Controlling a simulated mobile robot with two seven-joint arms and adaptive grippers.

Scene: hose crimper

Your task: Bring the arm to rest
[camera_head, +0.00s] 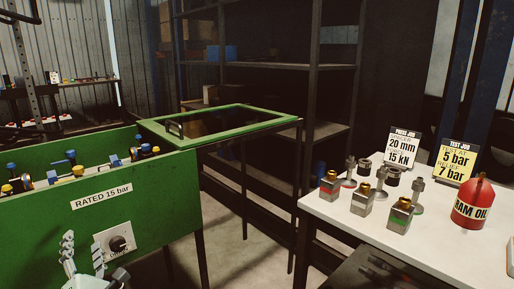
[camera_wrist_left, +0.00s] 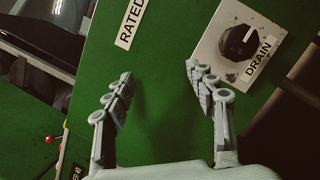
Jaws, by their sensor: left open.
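My left gripper (camera_head: 82,258) is at the lower left of the head view, in front of the green box marked "RATED 15 bar" (camera_head: 150,204). Its two fingers are apart, with nothing between them. A black drain knob (camera_head: 118,244) on a pale plate is just right of the fingers. In the left wrist view the open fingers (camera_wrist_left: 165,95) face the green panel (camera_wrist_left: 160,45), and the drain knob (camera_wrist_left: 240,42) is beyond the right fingertip. The gripper appears clear of the knob. My right gripper is not in view.
A green-framed lid (camera_head: 222,122) is beside the box. A white table (camera_head: 330,212) at right holds small metal blocks (camera_head: 362,198), a red ram oil can (camera_head: 472,204) and two job cards (camera_head: 456,160). Dark shelving (camera_head: 265,75) stands behind. Floor shows between box and table.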

